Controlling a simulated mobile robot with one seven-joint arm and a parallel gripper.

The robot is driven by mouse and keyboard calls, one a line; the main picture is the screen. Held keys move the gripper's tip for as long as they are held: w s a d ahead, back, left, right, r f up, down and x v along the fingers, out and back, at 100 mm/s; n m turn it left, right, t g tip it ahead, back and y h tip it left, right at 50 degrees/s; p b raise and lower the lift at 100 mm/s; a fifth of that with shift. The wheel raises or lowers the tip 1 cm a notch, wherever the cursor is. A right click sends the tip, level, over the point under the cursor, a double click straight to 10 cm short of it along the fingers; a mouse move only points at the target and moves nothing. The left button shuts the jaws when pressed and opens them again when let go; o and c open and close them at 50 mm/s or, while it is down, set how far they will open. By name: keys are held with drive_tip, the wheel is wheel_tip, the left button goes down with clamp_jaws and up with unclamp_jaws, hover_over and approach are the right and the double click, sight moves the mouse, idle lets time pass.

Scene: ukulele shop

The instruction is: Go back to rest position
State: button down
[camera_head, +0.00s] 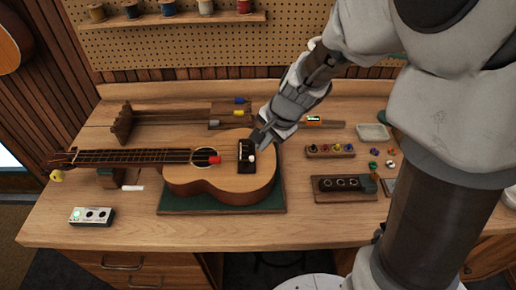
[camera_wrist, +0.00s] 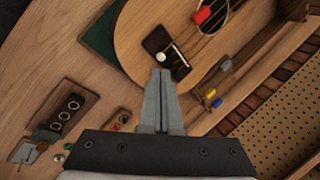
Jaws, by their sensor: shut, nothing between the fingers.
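My gripper (camera_head: 262,136) is shut and empty. In the head view it hangs over the right end of the ukulele (camera_head: 222,180), close to the dark bridge (camera_head: 246,157). In the wrist view the shut fingers (camera_wrist: 161,80) point toward the bridge (camera_wrist: 166,52), where a small white round piece sits. I cannot tell whether the fingertips touch the ukulele. The ukulele lies face up on a green mat (camera_head: 272,203), its neck toward the left. A red piece (camera_head: 215,160) sits at the sound hole.
A small box with a green light (camera_head: 91,216) stands at the bench's front left. A wooden rack (camera_head: 160,117) lies behind the neck. The front bench edge is mostly clear.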

drive_tip(key=v, duration=0.7)
drive_tip(key=s+d+r+n+t+h, duration=0.1)
drive_tip(key=s+d+r+n, duration=0.3)
drive_tip(key=s, duration=0.4)
drive_tip(key=s+d+r+n+t+h, duration=0.1)
drive_tip(key=s+d+r+n, duration=0.3)
drive_tip(key=s, duration=0.4)
drive_tip(key=shift+s+r+n+h, duration=0.25)
drive_tip(key=shift+r+n+h, duration=0.35)
drive_tip(key=shift+n, duration=0.1)
